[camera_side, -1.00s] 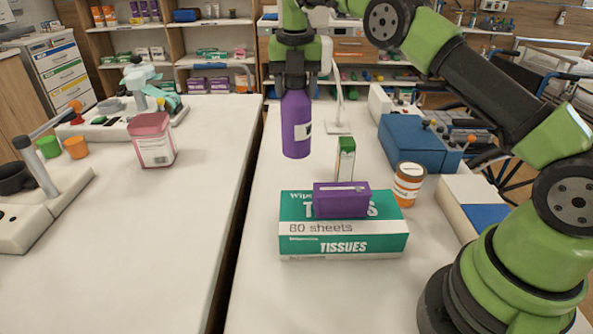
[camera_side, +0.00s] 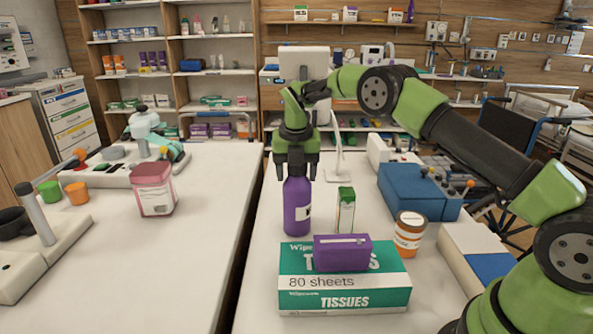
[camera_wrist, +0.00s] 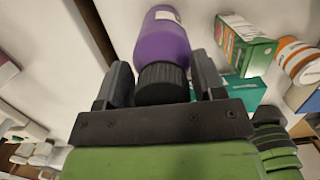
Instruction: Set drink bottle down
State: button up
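The purple drink bottle (camera_side: 297,205) with a dark cap and white label stands upright on the white table, behind the tissue box. My gripper (camera_side: 297,173) is above it, pointing down, with one finger on each side of the cap. The fingers are spread, with narrow gaps to the cap in the side view. In the wrist view the bottle (camera_wrist: 163,45) lies between the spread fingers of my gripper (camera_wrist: 160,82).
A green tissue box (camera_side: 345,297) bears a purple box (camera_side: 341,253). A small green-white carton (camera_side: 345,210) stands close right of the bottle, then an orange pill bottle (camera_side: 408,233) and a blue case (camera_side: 413,193). A gap separates the left table, with a pink-lidded jar (camera_side: 154,190).

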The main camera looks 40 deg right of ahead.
jog(key=shift+o, duration=1.4)
jog(key=r, duration=0.5)
jog(key=s+a+r, duration=0.1)
jog(key=r, duration=0.2)
jog(key=s+a+r+m+t+y, duration=0.25)
jog(key=s+a+r+m, duration=0.25)
jog(key=s+r+m, duration=0.7)
jog(key=s+a+f+m+t, duration=0.1)
jog(key=s+a+m, duration=0.1)
jog(key=s+m, duration=0.7)
jog(key=s+a+f+m+t, duration=0.1)
jog(key=s+a+m+t, duration=0.1)
jog(key=s+m, duration=0.7)
jog(key=shift+m+y, duration=0.45)
jog(key=shift+m, duration=0.05)
